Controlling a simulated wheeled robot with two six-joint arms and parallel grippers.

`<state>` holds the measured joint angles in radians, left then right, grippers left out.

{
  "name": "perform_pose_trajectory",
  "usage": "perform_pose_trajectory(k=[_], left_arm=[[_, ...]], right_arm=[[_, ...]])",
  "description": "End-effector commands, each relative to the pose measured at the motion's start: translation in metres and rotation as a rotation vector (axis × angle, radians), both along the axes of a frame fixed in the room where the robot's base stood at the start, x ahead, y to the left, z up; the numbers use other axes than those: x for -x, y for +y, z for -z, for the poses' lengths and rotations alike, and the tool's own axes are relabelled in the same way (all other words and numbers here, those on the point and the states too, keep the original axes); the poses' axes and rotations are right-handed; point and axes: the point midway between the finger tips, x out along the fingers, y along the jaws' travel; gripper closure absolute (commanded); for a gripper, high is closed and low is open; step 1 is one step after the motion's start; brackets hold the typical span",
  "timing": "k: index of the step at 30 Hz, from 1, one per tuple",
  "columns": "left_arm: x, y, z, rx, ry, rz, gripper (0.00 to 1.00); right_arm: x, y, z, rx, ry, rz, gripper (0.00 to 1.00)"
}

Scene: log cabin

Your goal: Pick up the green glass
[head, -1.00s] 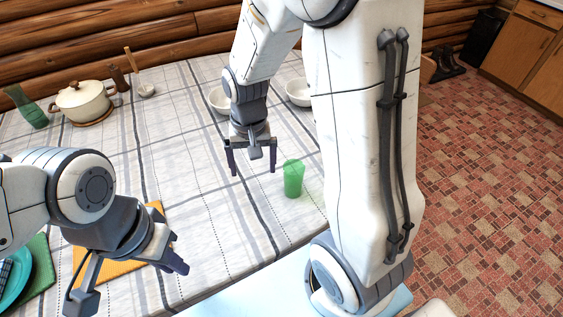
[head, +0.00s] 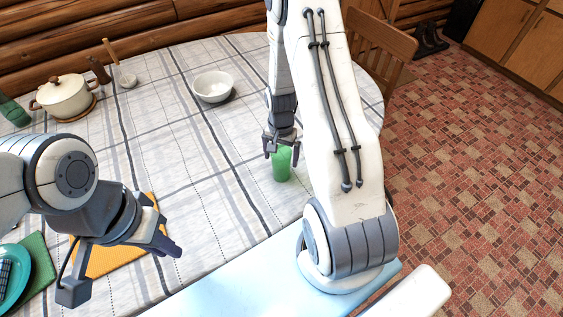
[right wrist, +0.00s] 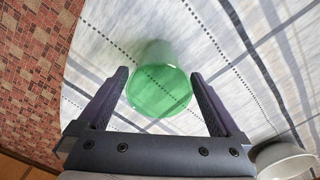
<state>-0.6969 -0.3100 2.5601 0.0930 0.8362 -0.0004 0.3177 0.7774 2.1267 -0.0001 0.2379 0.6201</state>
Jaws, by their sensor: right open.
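The green glass (head: 282,168) stands upright on the checked tablecloth, near the table's right front part. My right gripper (head: 281,152) is above and just behind the glass in the head view, with its fingers spread. In the right wrist view the glass (right wrist: 160,88) shows ahead, between the two open fingers of my right gripper (right wrist: 158,85). I cannot tell whether the fingers are level with its rim. My left gripper (head: 125,268) is open and empty at the lower left, over an orange napkin (head: 118,257).
A white bowl (head: 213,87) stands behind the glass to the left; a bowl also shows in the right wrist view (right wrist: 287,162). A cream pot (head: 63,97) is at the back left. A wooden chair (head: 380,48) stands at the right. The middle of the table is clear.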

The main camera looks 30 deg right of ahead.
Motion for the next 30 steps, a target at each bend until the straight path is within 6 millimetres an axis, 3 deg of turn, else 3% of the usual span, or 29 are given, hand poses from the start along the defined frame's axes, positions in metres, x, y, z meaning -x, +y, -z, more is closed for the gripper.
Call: perform_pose_trajectory(k=[6,14,17,21,30], left_arm=[[0.0,0.0,-0.006,0.0,0.0,0.0,0.83],[0.0,0.0,-0.006,0.0,0.0,0.0,0.83],[0.0,0.0,-0.006,0.0,0.0,0.0,0.83],[0.0,0.0,-0.006,0.0,0.0,0.0,0.83],[0.0,0.0,-0.005,0.0,0.0,0.0,0.83]], right_arm=[[0.001,0.0,0.024,-0.001,0.001,0.0,0.0],[0.001,0.0,0.027,-0.001,-0.001,0.0,0.0],[0.001,0.0,0.027,-0.001,-0.001,0.0,0.34],[0.001,0.0,0.027,-0.001,-0.001,0.0,0.88],[0.0,0.0,0.025,0.0,-0.002,0.0,0.9]])
